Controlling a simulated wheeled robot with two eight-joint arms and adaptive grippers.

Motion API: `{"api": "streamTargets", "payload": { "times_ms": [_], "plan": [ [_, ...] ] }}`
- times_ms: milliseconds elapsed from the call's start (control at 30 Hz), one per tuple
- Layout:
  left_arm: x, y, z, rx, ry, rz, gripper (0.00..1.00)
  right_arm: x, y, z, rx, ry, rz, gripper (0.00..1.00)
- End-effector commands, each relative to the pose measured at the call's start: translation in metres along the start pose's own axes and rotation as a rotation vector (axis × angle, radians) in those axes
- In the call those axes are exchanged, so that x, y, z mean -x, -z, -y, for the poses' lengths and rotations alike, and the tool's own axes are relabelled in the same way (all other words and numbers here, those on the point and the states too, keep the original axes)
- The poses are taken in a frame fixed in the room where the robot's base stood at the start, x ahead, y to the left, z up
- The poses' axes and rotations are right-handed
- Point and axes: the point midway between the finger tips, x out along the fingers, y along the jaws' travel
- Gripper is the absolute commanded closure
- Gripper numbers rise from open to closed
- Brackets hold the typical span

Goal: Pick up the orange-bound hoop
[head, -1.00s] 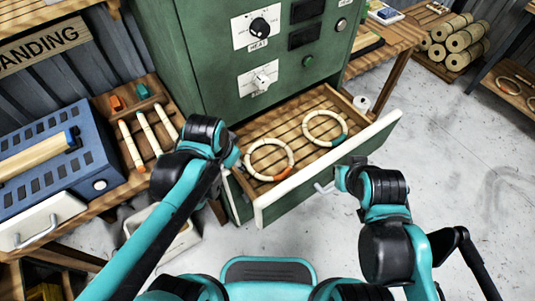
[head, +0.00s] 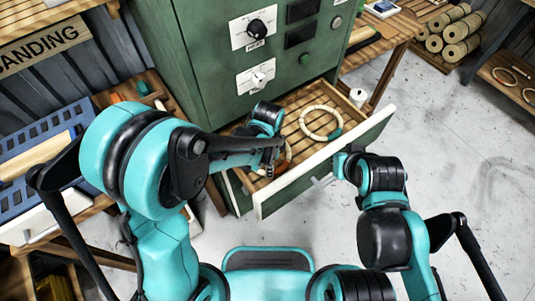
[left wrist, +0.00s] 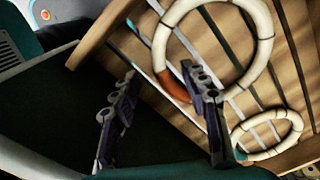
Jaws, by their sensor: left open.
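The orange-bound hoop (left wrist: 172,86) is a pale ring with an orange binding, lying on the slatted floor of the open drawer (head: 376,126). In the head view my left arm hides most of it. My left gripper (left wrist: 159,73) is open above the drawer. In the left wrist view, its right finger overlaps the hoop's near edge beside the orange binding; the left finger is outside the ring. Contact cannot be told. My right gripper (head: 338,172) is at the drawer front by the handle; its fingers are not clear.
A second hoop with a teal binding (head: 336,132) lies farther right in the same drawer. The drawer walls surround both hoops. The green cabinet (head: 205,60) rises behind. Rolls (head: 458,35) lie at the upper right.

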Motion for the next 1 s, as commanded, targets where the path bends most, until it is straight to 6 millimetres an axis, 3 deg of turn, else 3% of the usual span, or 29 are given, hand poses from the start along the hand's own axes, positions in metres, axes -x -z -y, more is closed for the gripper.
{"api": "streamTargets", "payload": {
  "times_ms": [233,500,700,1000],
  "plan": [
    [-0.04,-0.002,0.001,0.002,0.001,0.0,0.55,-0.017,-0.012,0.0,0.0,0.0,0.0,1.0],
    [-0.044,-0.002,0.001,0.002,0.001,0.0,0.55,-0.017,-0.012,0.0,0.0,0.0,0.0,1.0],
    [-0.044,-0.002,0.001,0.002,0.001,0.0,1.0,-0.017,-0.012,0.0,0.0,0.0,0.0,1.0],
    [-0.043,-0.002,0.001,0.002,0.001,0.0,1.0,-0.016,-0.011,0.0,0.0,0.0,0.0,1.0]
  ]
}}
